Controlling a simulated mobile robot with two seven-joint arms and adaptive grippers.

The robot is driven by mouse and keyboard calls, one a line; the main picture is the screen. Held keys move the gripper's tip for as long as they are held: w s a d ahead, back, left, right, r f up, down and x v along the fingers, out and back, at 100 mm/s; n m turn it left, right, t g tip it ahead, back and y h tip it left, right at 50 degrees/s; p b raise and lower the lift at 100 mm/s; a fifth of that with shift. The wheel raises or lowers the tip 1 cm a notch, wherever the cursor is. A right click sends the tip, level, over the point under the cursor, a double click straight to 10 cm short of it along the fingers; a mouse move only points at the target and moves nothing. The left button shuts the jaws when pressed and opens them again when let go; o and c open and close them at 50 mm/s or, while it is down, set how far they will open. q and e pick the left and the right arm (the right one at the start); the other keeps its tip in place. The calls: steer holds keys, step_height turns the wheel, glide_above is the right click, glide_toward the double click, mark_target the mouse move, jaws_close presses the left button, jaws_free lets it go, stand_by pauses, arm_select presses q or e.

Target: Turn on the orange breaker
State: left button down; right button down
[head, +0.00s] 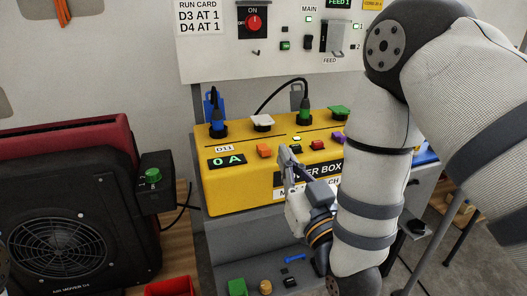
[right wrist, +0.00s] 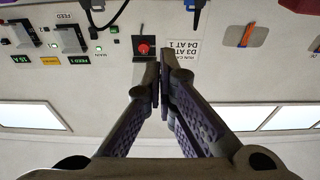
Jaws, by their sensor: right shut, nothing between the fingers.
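The fingers are shut and empty. In the right wrist view the fingertips (right wrist: 161,80) are together, pointing at the wall panel; the orange breaker is not clearly visible there. My left gripper is out of view.
Red (head: 317,142) and purple (head: 338,137) breakers sit right of the orange one. Blue (head: 217,126) and green (head: 305,114) plugs stand along the box's back. A black and red air mover (head: 65,235) stands left. The control panel (head: 220,60) is above.

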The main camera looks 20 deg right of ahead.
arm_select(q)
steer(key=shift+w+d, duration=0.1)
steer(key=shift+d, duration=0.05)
arm_select(e)
steer(key=shift+w+d, duration=0.1)
steer(key=shift+d, duration=0.1)
steer(key=shift+w, duration=0.15)
step_height(320, 180, up, 2)
glide_above(272, 162)
steer(key=shift+w+a, duration=0.1)
steer(key=shift+w, duration=0.1)
step_height(272, 162, down, 3)
steer(key=shift+s+r+b, duration=0.1)
steer(key=shift+b, duration=0.3)
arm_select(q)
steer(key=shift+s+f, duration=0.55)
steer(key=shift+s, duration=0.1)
arm_select(e)
steer(key=shift+s+f, duration=0.15)
steer(key=shift+f, duration=0.4)
